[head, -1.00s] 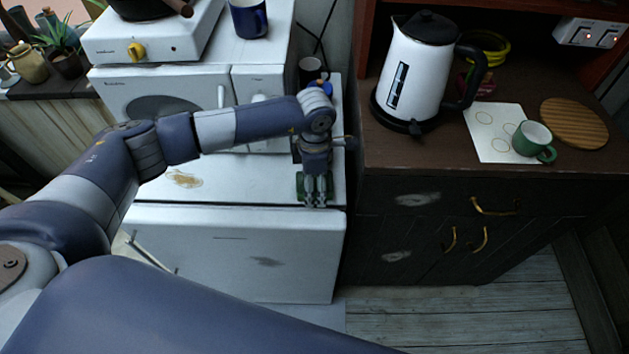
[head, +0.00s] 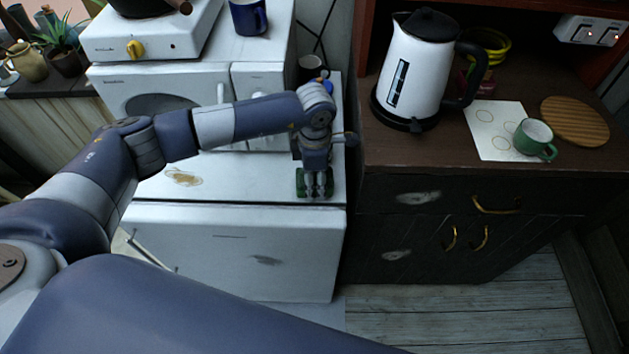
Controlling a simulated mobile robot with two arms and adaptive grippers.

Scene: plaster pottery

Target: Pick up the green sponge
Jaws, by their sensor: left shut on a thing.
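The green sponge (head: 300,183) is at the right front part of the white fridge top, in the head view. My left gripper (head: 316,192) points down over it and is shut on it. The fingers cover the middle of the sponge, so only its green edges show on both sides. I cannot tell whether the sponge touches the white top or is just above it. My right gripper is not in view.
A brown stain (head: 183,178) marks the white top (head: 235,180). A microwave (head: 165,95) stands behind. To the right, a dark cabinet (head: 440,160) holds a kettle (head: 415,75), a green mug (head: 533,138) on paper, and a round wooden board (head: 575,120).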

